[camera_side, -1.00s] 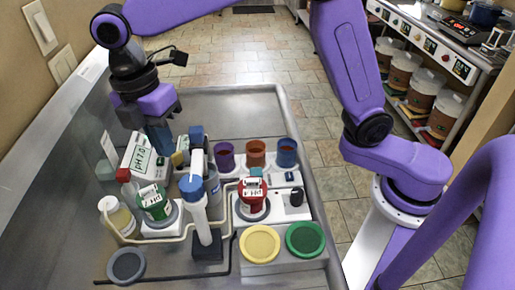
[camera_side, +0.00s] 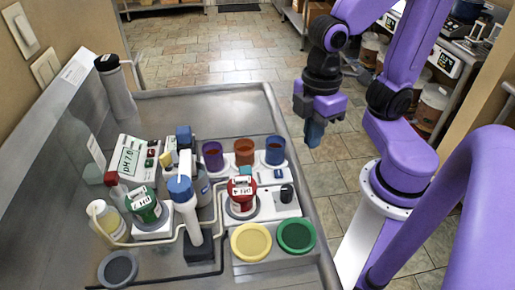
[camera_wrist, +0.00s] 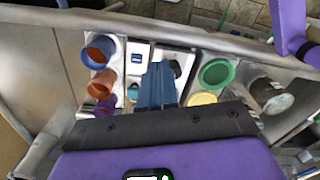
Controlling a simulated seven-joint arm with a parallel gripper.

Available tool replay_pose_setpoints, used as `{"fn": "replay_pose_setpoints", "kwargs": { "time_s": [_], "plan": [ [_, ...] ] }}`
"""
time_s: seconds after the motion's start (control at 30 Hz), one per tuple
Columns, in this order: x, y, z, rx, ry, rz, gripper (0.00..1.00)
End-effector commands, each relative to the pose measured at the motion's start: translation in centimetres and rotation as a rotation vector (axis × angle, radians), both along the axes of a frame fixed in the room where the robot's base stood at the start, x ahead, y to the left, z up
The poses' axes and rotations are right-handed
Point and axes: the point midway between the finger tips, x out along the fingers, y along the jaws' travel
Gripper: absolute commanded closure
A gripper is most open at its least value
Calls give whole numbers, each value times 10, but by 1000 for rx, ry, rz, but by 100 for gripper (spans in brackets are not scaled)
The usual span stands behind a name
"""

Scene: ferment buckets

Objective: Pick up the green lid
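The green lid (camera_side: 296,235) lies flat on a grey block at the front right of the bench, right beside the yellow lid (camera_side: 251,242). In the wrist view the green lid (camera_wrist: 231,76) is right of my fingers, with the yellow lid (camera_wrist: 203,99) partly hidden below it. My gripper (camera_side: 314,140) points down, raised, past the bench's right edge and farther back than the green lid. In the wrist view its two blue fingers (camera_wrist: 158,84) sit together with nothing seen between them. My gripper is apart from the lid.
Purple (camera_side: 212,156), orange (camera_side: 245,152) and blue (camera_side: 275,151) cups stand in a row behind the lids. A red-topped bottle (camera_side: 241,197) stands just behind the yellow lid. A blue-headed upright probe stand (camera_side: 185,205) and tubing are left of it. A dark grey disc (camera_side: 118,269) lies front left.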

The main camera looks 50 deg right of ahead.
Motion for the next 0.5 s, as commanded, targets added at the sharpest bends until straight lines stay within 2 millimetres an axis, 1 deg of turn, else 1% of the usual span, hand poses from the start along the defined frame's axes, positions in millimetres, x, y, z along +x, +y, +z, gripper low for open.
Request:
{"fn": "replay_pose_setpoints", "kwargs": {
  "time_s": [0.03,0.13,0.17,0.2,0.27,0.3,0.37,0.4,0.43,0.47,0.5],
  "plan": [
    [-8,-9,-3,5,-10,-13,100],
    [-17,-19,-9,12,-23,-35,100],
    [-19,-21,-9,13,-25,-39,97],
    [-20,-23,-10,15,-28,-44,84],
    [-22,-24,-11,16,-31,-47,64],
    [-22,-24,-12,16,-31,-48,51],
    [-22,-24,-12,16,-31,-49,32],
    [-22,-24,-12,16,-31,-49,19],
    [-22,-24,-12,16,-31,-49,9],
    [-22,-24,-12,16,-31,-49,7],
    [-22,-24,-12,16,-31,-48,7]
  ]
}}
